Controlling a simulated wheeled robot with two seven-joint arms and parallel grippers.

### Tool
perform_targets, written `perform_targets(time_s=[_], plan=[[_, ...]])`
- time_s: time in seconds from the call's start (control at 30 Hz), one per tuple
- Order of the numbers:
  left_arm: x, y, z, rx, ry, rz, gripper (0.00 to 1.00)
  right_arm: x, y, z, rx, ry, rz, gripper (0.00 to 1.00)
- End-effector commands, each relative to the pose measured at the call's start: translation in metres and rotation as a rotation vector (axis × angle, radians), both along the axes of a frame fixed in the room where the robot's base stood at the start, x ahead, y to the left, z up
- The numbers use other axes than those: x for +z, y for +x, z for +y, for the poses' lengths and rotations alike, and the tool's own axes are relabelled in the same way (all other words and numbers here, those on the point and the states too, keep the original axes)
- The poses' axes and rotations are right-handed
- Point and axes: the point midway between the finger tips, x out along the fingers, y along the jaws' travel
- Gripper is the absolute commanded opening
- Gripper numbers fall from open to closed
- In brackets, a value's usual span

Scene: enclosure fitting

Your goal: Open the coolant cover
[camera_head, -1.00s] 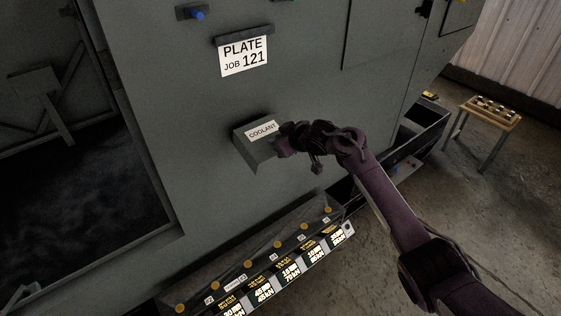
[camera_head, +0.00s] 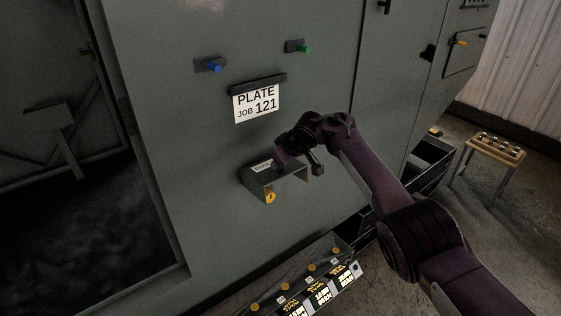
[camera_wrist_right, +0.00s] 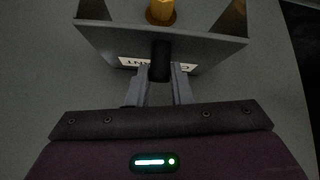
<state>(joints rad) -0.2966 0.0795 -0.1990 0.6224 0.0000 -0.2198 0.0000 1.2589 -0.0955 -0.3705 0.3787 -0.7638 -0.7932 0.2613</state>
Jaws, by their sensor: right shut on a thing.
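The coolant cover is a grey flap with a white "COOLANT" label (camera_head: 262,166) on a small box (camera_head: 257,184) on the machine's front. The flap is swung up, and the box front is open. A yellow-orange cap (camera_head: 270,197) shows inside it; the cap also shows in the right wrist view (camera_wrist_right: 161,11). My right gripper (camera_head: 282,158) is at the flap. In the right wrist view its two fingers (camera_wrist_right: 162,82) are shut on the flap's black handle (camera_wrist_right: 160,62), which hides the middle of the label. My left gripper is in neither view.
A plate sign reading "JOB 121" (camera_head: 257,103) hangs above the box, below a blue knob (camera_head: 215,68) and a green knob (camera_head: 304,48). A ledge with yellow knobs and lit labels (camera_head: 310,290) juts out below. A small table (camera_head: 495,150) stands at the right.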

Motion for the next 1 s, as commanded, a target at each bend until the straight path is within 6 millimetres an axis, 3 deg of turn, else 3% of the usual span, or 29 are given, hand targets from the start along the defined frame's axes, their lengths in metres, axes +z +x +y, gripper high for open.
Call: perform_targets(time_s=[0.5,0.53,0.67,1.0], plan=[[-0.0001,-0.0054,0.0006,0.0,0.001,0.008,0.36,-0.001,-0.0005,-0.0002,0.001,-0.009,0.01,0.0],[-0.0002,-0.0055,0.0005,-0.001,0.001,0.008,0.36,-0.0012,-0.0005,-0.0003,0.001,-0.01,0.01,0.23],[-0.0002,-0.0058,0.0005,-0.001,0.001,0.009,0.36,-0.0011,-0.0006,-0.0004,0.001,-0.009,0.011,0.4],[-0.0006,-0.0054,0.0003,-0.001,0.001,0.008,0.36,0.0006,-0.0008,-0.0012,0.0,-0.006,0.011,0.4]])
